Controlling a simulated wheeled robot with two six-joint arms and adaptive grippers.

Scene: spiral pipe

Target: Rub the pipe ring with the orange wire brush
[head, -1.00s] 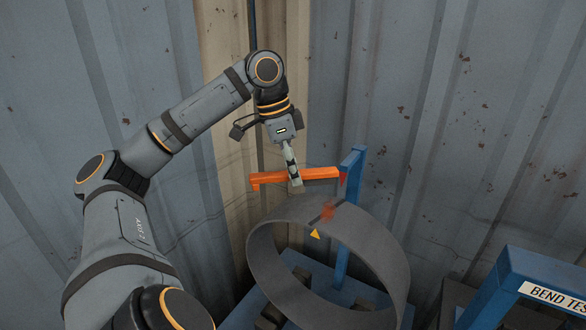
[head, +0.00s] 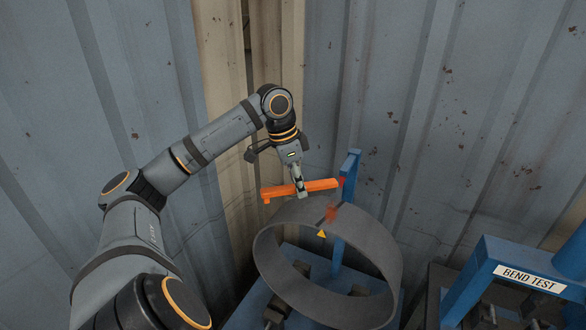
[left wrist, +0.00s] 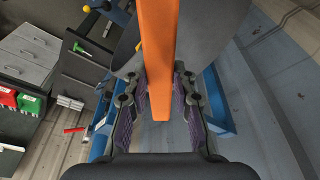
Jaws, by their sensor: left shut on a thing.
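The orange wire brush (head: 322,186) lies across the jaws of my left gripper (head: 299,190), which is shut on its handle. In the left wrist view the orange handle (left wrist: 158,55) runs between the two fingers (left wrist: 156,88). The grey pipe ring (head: 378,243) stands below the brush, with its opening towards the head camera. A reddish-brown patch (head: 332,214) and a yellow triangle mark (head: 321,234) are on its upper part. The brush is just above the ring's top; whether it touches cannot be told. Its bristles are not clearly visible. My right gripper is out of view.
A blue post (head: 348,172) stands close behind the ring. A blue frame labelled BEND TEST (head: 512,262) is at lower right. Corrugated walls (head: 420,100) close off the back. The left wrist view shows grey drawers (left wrist: 28,50) and red and green boxes (left wrist: 28,103).

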